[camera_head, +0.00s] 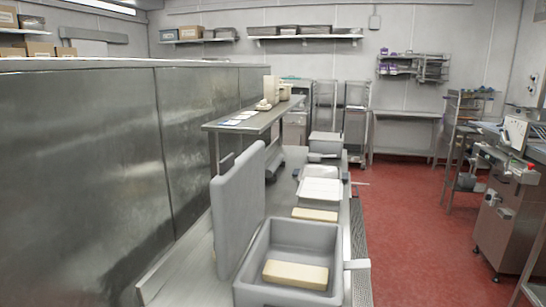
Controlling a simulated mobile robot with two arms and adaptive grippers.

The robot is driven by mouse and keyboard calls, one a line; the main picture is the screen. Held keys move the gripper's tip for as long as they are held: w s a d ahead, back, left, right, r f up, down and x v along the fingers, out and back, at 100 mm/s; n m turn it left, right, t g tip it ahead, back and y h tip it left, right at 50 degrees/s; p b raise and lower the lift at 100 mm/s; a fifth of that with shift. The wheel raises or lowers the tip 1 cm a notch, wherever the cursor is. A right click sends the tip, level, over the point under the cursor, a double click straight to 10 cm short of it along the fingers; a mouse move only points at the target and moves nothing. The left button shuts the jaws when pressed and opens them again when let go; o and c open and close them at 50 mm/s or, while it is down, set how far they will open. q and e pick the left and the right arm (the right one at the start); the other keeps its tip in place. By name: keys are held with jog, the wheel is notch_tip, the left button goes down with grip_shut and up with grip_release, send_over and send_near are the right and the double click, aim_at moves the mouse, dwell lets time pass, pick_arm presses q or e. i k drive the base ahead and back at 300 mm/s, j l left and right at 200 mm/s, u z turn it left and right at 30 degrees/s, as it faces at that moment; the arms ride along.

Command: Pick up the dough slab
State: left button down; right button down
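A pale beige dough slab (295,274) lies flat inside a grey square-sided tub (346,285) at the bottom middle. A second, similar beige slab (315,214) shows just behind the tub's far rim; what it rests on is partly hidden. A tall grey rounded panel (238,210) stands upright at the tub's left side. Neither of my grippers shows in this view, and nothing is seen touching the slabs.
Grey and white containers (319,190) stand in a row behind the tub. A raised metal shelf (246,119) holds small items. A steel wall (80,150) closes the left side. The red floor (410,220) is open on the right, before steel machinery (505,210).

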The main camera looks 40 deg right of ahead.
aim_at(284, 273)
jog(key=z, duration=1.1)
